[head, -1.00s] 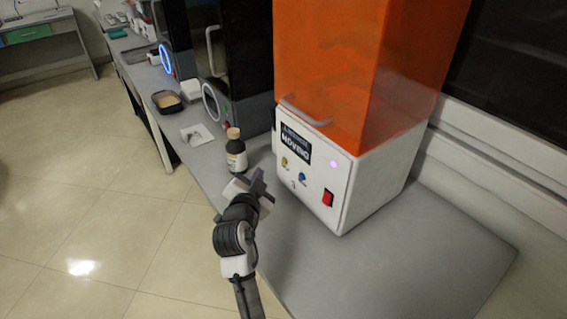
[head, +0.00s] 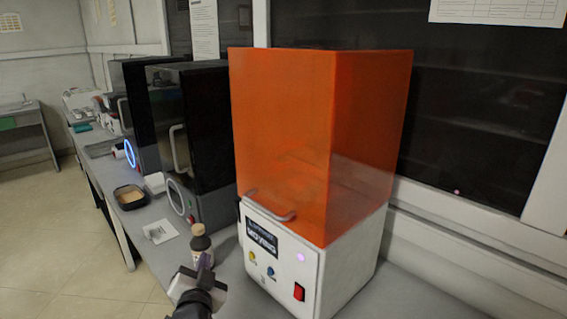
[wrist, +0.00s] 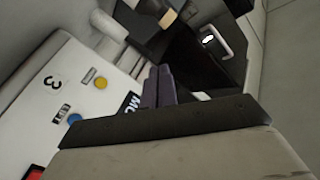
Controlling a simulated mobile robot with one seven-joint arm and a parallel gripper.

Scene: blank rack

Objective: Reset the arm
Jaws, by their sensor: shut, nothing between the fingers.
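My gripper (head: 204,268) is at the lower middle of the head view, above the bench and in front of the white and orange machine. In the wrist view its two dark fingers (wrist: 158,88) are together with nothing between them. The gripper hides the lower part of the bottle in the head view. I cannot tell how wide the gap between them is.
The machine with an orange hood (head: 285,130) stands close on the right. Black-hooded machines (head: 190,110) stand farther back along the bench. A dark tray (head: 131,197) and a white sheet (head: 160,231) lie on the bench. Open floor (head: 60,245) is at the left.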

